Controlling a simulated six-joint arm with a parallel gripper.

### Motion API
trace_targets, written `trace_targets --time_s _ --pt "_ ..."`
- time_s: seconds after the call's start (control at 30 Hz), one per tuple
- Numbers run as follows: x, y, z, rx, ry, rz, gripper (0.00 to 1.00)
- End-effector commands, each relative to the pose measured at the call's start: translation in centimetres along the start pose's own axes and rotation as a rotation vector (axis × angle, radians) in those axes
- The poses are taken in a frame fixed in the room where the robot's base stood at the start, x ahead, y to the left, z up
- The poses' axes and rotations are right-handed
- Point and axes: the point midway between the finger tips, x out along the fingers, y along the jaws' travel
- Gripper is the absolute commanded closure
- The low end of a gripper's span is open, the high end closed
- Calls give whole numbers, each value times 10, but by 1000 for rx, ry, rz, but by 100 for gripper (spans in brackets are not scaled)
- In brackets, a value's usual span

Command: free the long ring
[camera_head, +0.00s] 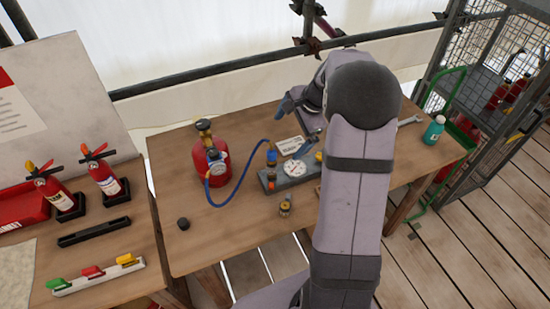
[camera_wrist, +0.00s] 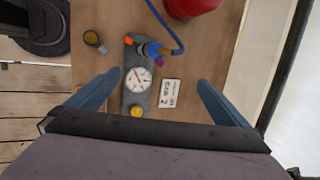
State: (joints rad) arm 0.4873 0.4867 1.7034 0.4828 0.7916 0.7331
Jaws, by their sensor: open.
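A grey block (camera_wrist: 131,106) carries a white dial (camera_wrist: 138,79), a blue fitting (camera_wrist: 150,49), an orange knob (camera_wrist: 128,41) and a yellow knob (camera_wrist: 137,111). A small purple piece (camera_wrist: 160,63) shows beside the blue fitting. The block also lies on the table in the head view (camera_head: 302,177). I cannot tell which part is the long ring. My gripper (camera_wrist: 157,79) is open and empty, its blue fingers spread on either side of the dial and a white card in the wrist view. In the head view my gripper (camera_head: 299,121) is above the table's back part, partly hidden by my arm.
A red gas cylinder (camera_head: 207,158) stands left of the block, joined to it by a blue hose (camera_head: 238,187). A small brass-coloured piece (camera_head: 286,206) stands in front of the block. A white card (camera_head: 290,146) lies behind it. A green bottle (camera_head: 434,129) stands at right.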

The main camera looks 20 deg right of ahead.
Motion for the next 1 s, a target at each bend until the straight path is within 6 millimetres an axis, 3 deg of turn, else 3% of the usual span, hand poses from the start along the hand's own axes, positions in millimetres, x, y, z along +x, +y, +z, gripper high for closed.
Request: trace_targets --time_s 0.03,0.1,0.3,1.0 --pt "14 2 -1 -1 0 0 0" --pt "23 2 -1 -1 0 1 0" --pt "37 0 0 -1 1 0 0" --pt "39 0 0 0 0 0 0"
